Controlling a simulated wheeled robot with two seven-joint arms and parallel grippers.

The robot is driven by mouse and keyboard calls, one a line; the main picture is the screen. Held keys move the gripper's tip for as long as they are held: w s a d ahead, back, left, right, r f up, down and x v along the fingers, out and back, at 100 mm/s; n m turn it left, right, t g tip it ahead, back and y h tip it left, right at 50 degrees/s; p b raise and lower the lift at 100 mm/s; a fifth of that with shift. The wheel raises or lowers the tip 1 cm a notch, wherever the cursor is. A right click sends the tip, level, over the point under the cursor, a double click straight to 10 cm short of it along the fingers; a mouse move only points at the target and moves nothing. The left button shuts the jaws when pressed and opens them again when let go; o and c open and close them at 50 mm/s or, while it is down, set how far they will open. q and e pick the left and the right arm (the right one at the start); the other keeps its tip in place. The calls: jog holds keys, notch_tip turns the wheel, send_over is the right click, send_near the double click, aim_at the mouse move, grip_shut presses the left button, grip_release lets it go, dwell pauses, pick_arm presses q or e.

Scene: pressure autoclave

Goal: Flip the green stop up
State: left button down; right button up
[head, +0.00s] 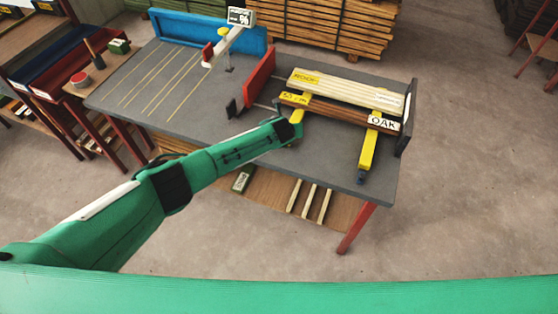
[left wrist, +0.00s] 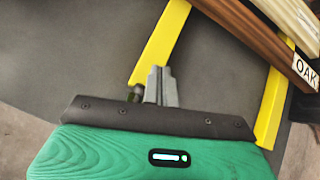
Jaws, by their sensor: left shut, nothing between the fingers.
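A small dark greenish piece (left wrist: 134,94), perhaps the green stop, sits at the near end of the left yellow bar (left wrist: 162,42). It is partly hidden behind my gripper's dark mount, and I cannot tell whether it is up or down. My left gripper (left wrist: 161,72) is shut and empty, its grey fingers just right of that piece and close to the bar's end; contact is unclear. In the head view my left wrist covers this spot, and the left yellow bar (head: 299,116) shows just beyond it. My right gripper is in neither view.
A brown board marked OAK (head: 340,109) and pale boards (head: 345,91) lie across the yellow bars. The right yellow bar (head: 367,150) has a dark blue end piece (head: 361,178). A red plate (head: 259,77) stands left of the boards. The grey tabletop (head: 190,105) has free room at left.

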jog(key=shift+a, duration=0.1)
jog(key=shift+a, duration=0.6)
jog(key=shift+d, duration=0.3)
pick_arm(q)
jog(key=shift+r, duration=0.1)
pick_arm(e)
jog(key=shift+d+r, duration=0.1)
pick_arm(q)
jog(key=shift+r+p, duration=0.75)
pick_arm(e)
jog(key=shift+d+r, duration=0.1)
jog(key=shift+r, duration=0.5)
